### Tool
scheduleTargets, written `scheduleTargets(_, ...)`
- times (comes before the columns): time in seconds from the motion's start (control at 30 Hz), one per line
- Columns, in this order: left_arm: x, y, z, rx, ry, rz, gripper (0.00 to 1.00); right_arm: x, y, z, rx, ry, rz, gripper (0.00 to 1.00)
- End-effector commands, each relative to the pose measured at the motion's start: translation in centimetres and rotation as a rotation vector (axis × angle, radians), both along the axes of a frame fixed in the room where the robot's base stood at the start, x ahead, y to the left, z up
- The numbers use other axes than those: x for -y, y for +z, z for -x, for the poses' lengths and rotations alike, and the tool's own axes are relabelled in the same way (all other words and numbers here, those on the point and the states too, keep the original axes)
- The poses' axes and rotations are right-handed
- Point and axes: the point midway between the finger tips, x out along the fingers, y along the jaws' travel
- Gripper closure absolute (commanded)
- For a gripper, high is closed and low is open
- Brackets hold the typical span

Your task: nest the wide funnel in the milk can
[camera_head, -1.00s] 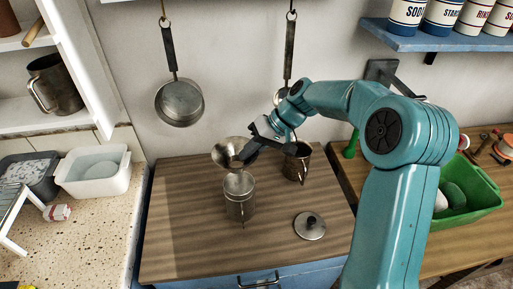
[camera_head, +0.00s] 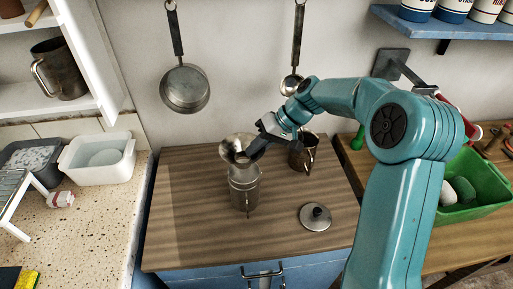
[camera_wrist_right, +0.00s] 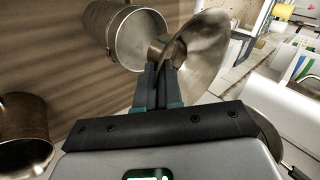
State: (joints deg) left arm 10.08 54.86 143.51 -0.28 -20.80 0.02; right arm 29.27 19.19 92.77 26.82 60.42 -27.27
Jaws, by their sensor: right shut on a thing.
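The wide funnel (camera_head: 238,146) is a shiny metal cone, held by my right gripper (camera_head: 253,153) directly above the milk can. The milk can (camera_head: 244,190) is a grey metal cylinder standing on the wooden counter. In the right wrist view the gripper (camera_wrist_right: 160,88) is shut on the funnel (camera_wrist_right: 205,45). Its short spout points at the open mouth of the can (camera_wrist_right: 112,30). The spout end is at or near the mouth; I cannot tell whether it is inside. In the head view the funnel hides part of the can's mouth. My left gripper is not in view.
A round lid (camera_head: 315,217) with a dark knob lies right of the can. Pans (camera_head: 185,88) hang on the wall. A green bin (camera_head: 472,187) is at the right. The counter's front left is clear.

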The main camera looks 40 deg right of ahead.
Motion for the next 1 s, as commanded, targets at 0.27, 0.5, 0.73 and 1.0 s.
scheduleTargets(0.27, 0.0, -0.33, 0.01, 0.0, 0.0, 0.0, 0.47, -0.03, -0.2, -0.07, 0.0, 0.0, 0.0, 1.0)
scheduleTargets(0.5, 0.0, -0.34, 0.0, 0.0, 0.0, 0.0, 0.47, -0.03, -0.21, -0.06, 0.0, 0.0, 0.0, 1.0)
scheduleTargets(0.73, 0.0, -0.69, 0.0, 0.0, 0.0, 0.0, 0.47, 0.0, -0.39, 0.02, 0.001, -0.001, 0.0, 1.0)
scheduleTargets(1.0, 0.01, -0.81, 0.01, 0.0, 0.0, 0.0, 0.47, 0.03, -0.37, 0.09, 0.0, 0.0, 0.0, 1.0)
